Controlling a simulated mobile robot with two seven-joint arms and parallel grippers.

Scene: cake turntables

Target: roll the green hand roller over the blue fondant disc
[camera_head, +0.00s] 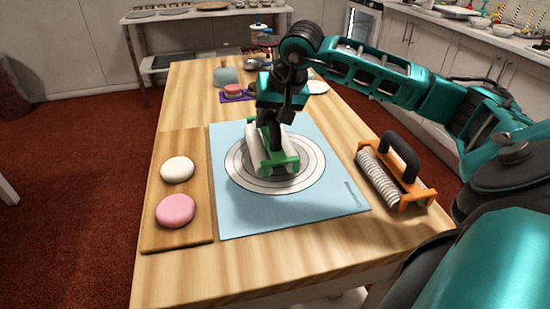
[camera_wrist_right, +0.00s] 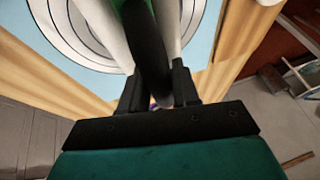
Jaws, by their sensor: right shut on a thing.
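The green hand roller (camera_head: 281,163) has a green frame and white rollers and is over the ringed area of the light blue mat (camera_head: 240,215). My right gripper (camera_head: 272,122) is shut on its dark handle from above. The wrist view also shows the roller's white cylinders (camera_wrist_right: 107,30) on both sides of the dark handle, with the gripper's fingers (camera_wrist_right: 158,90) around it. I see no blue fondant disc; the roller and gripper cover the middle of the rings, so I cannot tell what is beneath. My left gripper is not in view.
A wooden board (camera_head: 160,238) at the left holds a white disc (camera_head: 178,169) and a pink disc (camera_head: 176,210). An orange-framed ridged roller (camera_head: 413,195) with a black handle stands right of the mat. Small items, including a purple mat (camera_head: 233,98), sit at the table's far end.

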